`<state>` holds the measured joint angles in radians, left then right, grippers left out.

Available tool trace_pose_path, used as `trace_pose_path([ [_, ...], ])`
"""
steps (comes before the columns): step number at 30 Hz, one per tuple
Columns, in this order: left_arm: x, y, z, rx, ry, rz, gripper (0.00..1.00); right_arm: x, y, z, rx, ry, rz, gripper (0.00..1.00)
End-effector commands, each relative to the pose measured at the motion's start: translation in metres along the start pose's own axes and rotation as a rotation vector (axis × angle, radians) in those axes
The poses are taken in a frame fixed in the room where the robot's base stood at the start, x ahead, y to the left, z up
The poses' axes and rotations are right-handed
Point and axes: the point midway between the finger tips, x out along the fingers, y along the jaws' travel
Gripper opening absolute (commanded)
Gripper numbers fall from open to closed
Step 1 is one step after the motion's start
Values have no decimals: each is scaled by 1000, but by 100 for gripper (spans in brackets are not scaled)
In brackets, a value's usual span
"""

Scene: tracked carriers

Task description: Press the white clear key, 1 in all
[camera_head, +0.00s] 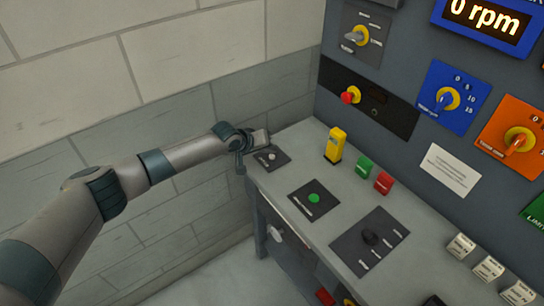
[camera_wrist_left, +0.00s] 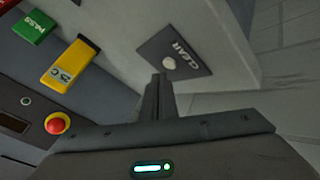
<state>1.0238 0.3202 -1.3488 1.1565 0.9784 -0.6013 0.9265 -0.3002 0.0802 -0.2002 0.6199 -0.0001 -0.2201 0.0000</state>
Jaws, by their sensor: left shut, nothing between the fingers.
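The white clear key (camera_head: 271,156) is a small round button on a dark plate at the bench's left corner in the head view. In the left wrist view the key (camera_wrist_left: 169,62) sits on the plate marked CLEAR (camera_wrist_left: 180,45). My right gripper is not in view.
A yellow block (camera_head: 335,145), a green block (camera_head: 364,167) and a red block (camera_head: 383,183) stand at the bench's back. A green button (camera_head: 314,198) and a black knob (camera_head: 371,237) are nearer. A red knob (camera_head: 350,96) juts from the panel. A brick wall is at left.

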Motion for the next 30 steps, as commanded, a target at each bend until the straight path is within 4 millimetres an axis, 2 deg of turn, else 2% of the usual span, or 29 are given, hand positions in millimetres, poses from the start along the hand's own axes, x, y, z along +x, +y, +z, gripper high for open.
trace_pose_path([
  [30, 6, -4, 4, 0, 0, 0, 0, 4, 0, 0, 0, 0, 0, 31],
])
